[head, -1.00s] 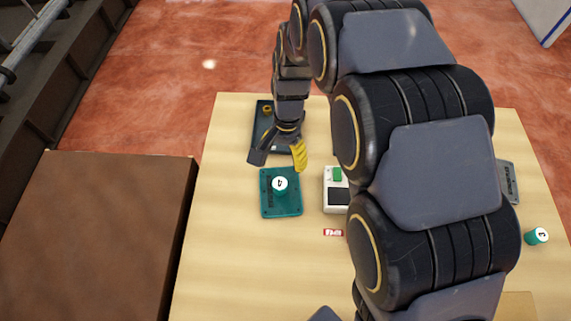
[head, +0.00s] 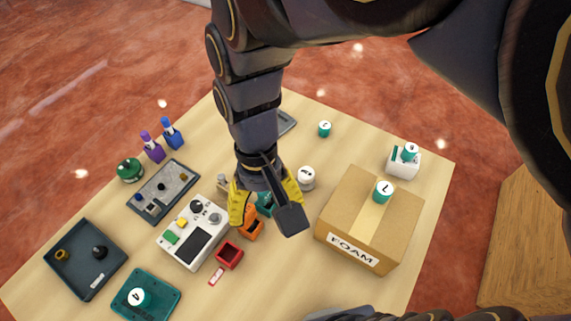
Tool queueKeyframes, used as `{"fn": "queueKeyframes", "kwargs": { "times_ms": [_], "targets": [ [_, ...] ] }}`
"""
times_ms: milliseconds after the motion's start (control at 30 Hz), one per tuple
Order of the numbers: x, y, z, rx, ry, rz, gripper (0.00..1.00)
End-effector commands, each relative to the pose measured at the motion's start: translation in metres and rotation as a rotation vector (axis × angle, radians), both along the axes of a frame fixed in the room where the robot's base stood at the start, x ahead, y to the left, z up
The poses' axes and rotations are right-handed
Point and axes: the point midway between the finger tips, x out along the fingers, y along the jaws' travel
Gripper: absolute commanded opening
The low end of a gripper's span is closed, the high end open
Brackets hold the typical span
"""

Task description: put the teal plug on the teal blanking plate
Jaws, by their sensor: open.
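The teal blanking plate (head: 146,297) lies flat at the lower left of the table. A teal plug with a white top marked 4 (head: 139,298) stands upright on it. Similar teal pieces stand elsewhere: one at the back (head: 324,129), one on a small white box (head: 410,152) and one marked 7 on the foam box (head: 383,191). My gripper (head: 266,206) is open over the middle of the table, well to the right of the plate. A small teal item (head: 265,204) shows partly between its fingers; I cannot tell whether they touch it.
The cardboard foam box (head: 370,220) stands right of my gripper. An orange bin (head: 250,223) and a red bin (head: 230,255) sit just left of it. A white device (head: 193,232), a dark tray (head: 86,260) and a grey panel (head: 162,190) fill the left side.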

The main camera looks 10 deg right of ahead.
Motion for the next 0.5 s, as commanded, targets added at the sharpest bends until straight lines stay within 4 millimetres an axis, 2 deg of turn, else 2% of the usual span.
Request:
{"fn": "queueKeyframes", "kwargs": {
  "times_ms": [33, 100, 200, 333, 500],
  "targets": [
    [-0.01, -0.021, 0.015, 0.002, -0.053, -0.026, 0.62],
    [-0.03, -0.042, 0.021, -0.003, -0.053, -0.043, 0.62],
    [-0.054, -0.062, 0.024, -0.009, -0.047, -0.065, 0.62],
    [-0.075, -0.073, 0.023, -0.01, -0.04, -0.078, 0.62],
    [-0.081, -0.076, 0.024, -0.009, -0.037, -0.08, 0.62]
  ]
}}
